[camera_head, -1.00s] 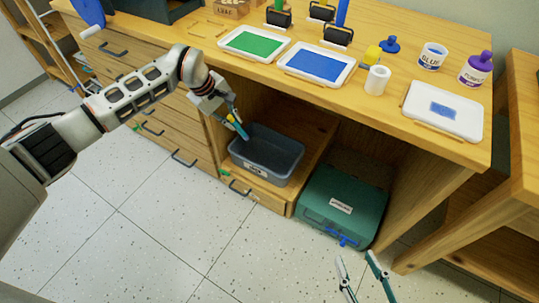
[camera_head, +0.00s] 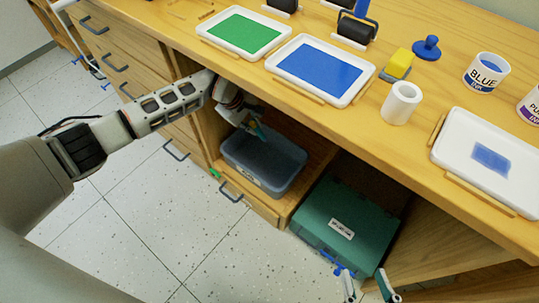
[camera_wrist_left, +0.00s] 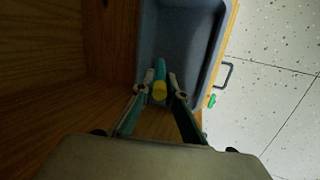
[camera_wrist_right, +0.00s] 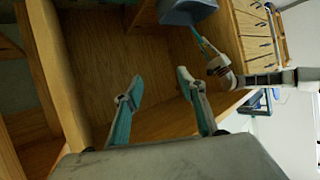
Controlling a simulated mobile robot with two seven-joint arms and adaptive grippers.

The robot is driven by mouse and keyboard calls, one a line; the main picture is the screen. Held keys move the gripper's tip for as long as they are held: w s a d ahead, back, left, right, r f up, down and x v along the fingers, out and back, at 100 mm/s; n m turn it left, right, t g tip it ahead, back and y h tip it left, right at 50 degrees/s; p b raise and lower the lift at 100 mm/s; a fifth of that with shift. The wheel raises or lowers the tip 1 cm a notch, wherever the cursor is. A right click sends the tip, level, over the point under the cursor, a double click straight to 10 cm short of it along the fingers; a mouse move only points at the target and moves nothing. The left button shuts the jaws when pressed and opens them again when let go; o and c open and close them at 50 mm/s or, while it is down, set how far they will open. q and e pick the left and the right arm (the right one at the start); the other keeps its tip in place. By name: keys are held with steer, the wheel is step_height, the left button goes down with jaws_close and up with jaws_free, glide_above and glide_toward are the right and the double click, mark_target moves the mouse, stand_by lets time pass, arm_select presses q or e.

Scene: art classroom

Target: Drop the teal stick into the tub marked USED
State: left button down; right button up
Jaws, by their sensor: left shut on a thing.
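The teal stick (camera_wrist_left: 160,70) has a yellow end and is held between the fingers of my left gripper (camera_wrist_left: 158,88). In the head view the left gripper (camera_head: 254,124) reaches into the cabinet opening, at the back rim of the grey tub (camera_head: 232,161). In the left wrist view the stick's far end points over the inside of the tub (camera_wrist_left: 181,45). The tub stands on a low wooden drawer unit; its front label is too blurred to read now. My right gripper (camera_head: 368,288) is open and empty at the bottom of the head view; it also shows in the right wrist view (camera_wrist_right: 156,91).
A teal case (camera_head: 318,216) with a white label stands right of the tub. The worktop above carries a green tray (camera_head: 205,29), a blue tray (camera_head: 272,60), a white cup (camera_head: 399,106) and a yellow block (camera_head: 401,60). Floor in front is clear.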

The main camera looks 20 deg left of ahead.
arm_select(q)
step_height(320, 180, down, 6)
steer(key=b, duration=0.3)
arm_select(e)
steer(key=a+m, duration=0.1)
steer(key=s+a+m, duration=0.1)
steer(key=a+f+m+y, duration=0.1)
steer(key=a, duration=0.1)
steer(key=shift+s, duration=0.3)
arm_select(q)
steer(key=shift+r, duration=0.1)
steer(key=c, duration=2)
jaws_free()
steer(key=shift+s, duration=0.1)
steer(key=shift+o, duration=0.2)
steer(key=v, duration=0.7)
steer(key=shift+r, duration=0.2)
steer(key=shift+r+p, duration=0.8)
steer(key=shift+r, duration=0.4)
arm_select(e)
steer(key=shift+w+r+t, duration=0.15)
steer(key=shift+w+r, duration=0.15)
steer(key=shift+r, duration=0.35)
steer(key=shift+w+r+t, duration=0.15)
steer(key=shift+w+r, duration=0.15)
steer(key=shift+r, duration=0.35)
